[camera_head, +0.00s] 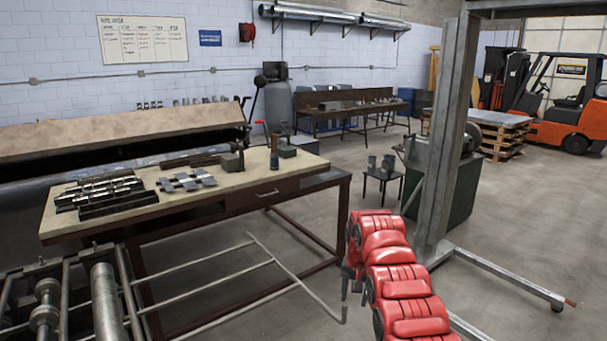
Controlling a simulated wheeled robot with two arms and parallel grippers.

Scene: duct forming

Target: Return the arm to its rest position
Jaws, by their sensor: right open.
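My right arm, red with segmented covers, reaches up from the bottom right of the head view. Its dark right gripper (350,278) shows small at the arm's left side and points down. The gripper is open, with nothing visible between its fingers. It is in front of and to the right of the workbench (255,182), apart from it in the picture. My left arm and left gripper are not in view.
Metal parts (105,192) and flat pieces (187,181) lie on the workbench. A roller machine (105,300) with protruding bars (220,258) stands at lower left. A grey steel post (445,130) stands close behind my arm. Pallets (500,140) and an orange forklift (565,112) are farther back.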

